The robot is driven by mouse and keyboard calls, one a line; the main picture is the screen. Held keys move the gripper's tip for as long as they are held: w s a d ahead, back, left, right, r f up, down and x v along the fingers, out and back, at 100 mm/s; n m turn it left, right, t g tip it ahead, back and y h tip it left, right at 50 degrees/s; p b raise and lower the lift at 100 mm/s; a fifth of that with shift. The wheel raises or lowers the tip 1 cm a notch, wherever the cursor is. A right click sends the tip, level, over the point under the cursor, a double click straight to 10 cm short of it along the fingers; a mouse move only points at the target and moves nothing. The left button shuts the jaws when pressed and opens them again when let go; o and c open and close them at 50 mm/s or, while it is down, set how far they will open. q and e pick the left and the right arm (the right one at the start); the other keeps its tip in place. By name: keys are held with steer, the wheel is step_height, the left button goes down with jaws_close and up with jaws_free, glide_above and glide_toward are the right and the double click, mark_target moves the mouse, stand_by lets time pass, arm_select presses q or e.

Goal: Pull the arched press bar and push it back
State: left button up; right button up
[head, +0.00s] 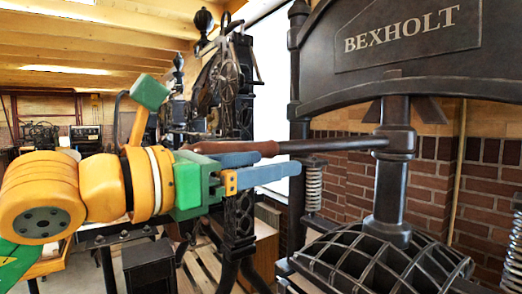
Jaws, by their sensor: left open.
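The arched press (400,62), dark metal and lettered BEXHOLT, fills the right of the head view. Its press bar (335,144) reaches left from a collar on the central screw column (390,190) and ends in a brown wooden handle (235,148). My left gripper (281,162), with blue-grey fingers on a green and yellow arm, is open at the handle. Its fingers lie just below the handle in the picture and overlap its lower edge. I cannot tell whether they touch it or how far apart in depth they are. My right gripper is not in view.
A domed, ribbed platen (385,262) sits under the column, with a coil spring (313,188) beside the frame. Another ornate dark press (228,85) stands behind my arm. A brick wall (350,180) closes off the right. A dark box (149,265) stands at the lower left.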

arm_select(q)
steer(key=shift+w+d, duration=0.1)
steer(key=shift+a, duration=0.2)
steer(key=c, duration=0.5)
steer(key=shift+d, duration=0.1)
jaws_close()
steer(key=c, duration=0.8)
jaws_free()
steer(key=o, duration=0.5)
jaws_free()
steer(key=b+v, duration=0.3)
steer(key=v, duration=0.4)
steer(key=shift+b, duration=0.3)
